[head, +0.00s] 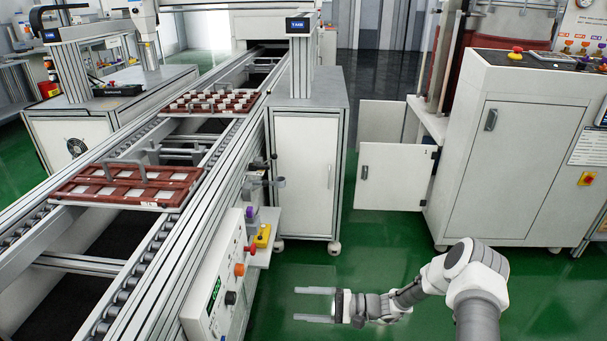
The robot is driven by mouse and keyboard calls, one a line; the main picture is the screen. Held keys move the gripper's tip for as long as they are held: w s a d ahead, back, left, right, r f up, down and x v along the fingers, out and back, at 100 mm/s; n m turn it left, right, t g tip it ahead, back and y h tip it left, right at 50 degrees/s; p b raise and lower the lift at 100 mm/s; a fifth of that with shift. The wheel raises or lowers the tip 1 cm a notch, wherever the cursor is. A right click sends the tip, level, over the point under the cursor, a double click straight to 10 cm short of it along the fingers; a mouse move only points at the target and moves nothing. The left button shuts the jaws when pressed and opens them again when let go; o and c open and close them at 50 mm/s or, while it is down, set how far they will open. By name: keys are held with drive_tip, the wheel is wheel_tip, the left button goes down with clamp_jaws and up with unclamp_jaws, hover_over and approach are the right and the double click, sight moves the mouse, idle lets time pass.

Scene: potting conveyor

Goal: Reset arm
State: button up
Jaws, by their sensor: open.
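My gripper (316,305) is in the head view at the lower middle. Its two flat grey fingers point left and stand apart, with nothing between them. My arm (425,283) reaches in from the lower right and is bent at the elbow. The gripper is over the green floor, to the right of the conveyor's control panel (213,298), and appears apart from it.
The conveyor (180,225) runs along the left, carrying a near red-brown tray (75,186) and a farther one (246,106) with small white parts. A white cabinet (305,170) stands behind the gripper. A machine (520,150) with an open door (393,176) stands right. Green floor (350,255) lies between.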

drive_tip(key=s+d+r+n+g+h, duration=0.1)
drive_tip(key=s+d+r+n+h, duration=0.2)
drive_tip(key=r, duration=0.5)
drive_tip(key=s+r+n+g+h, duration=0.1)
drive_tip(key=s+r+n+h, duration=0.2)
drive_tip(key=r, duration=0.5)
drive_tip(key=s+d+r+n+g+h, duration=0.1)
drive_tip(key=s+d+r+h, duration=0.15)
drive_tip(key=r+h, duration=0.35)
drive_tip(key=s+d+r+t+h, duration=0.3)
drive_tip(key=s+d+r+t, duration=0.1)
drive_tip(key=s+r, duration=0.45)
drive_tip(key=s+d+r+t+h, duration=0.3)
drive_tip(key=s+d+r+t, duration=0.1)
drive_tip(key=s+r, duration=0.45)
wheel_tip(320, 180, up, 20)
drive_tip(key=p, duration=2.1)
drive_tip(key=shift+n+g, duration=0.3)
drive_tip(key=shift+w+f, duration=0.1)
drive_tip(key=shift+f, duration=0.05)
drive_tip(key=c, duration=0.4)
drive_tip(key=shift+a, duration=0.1)
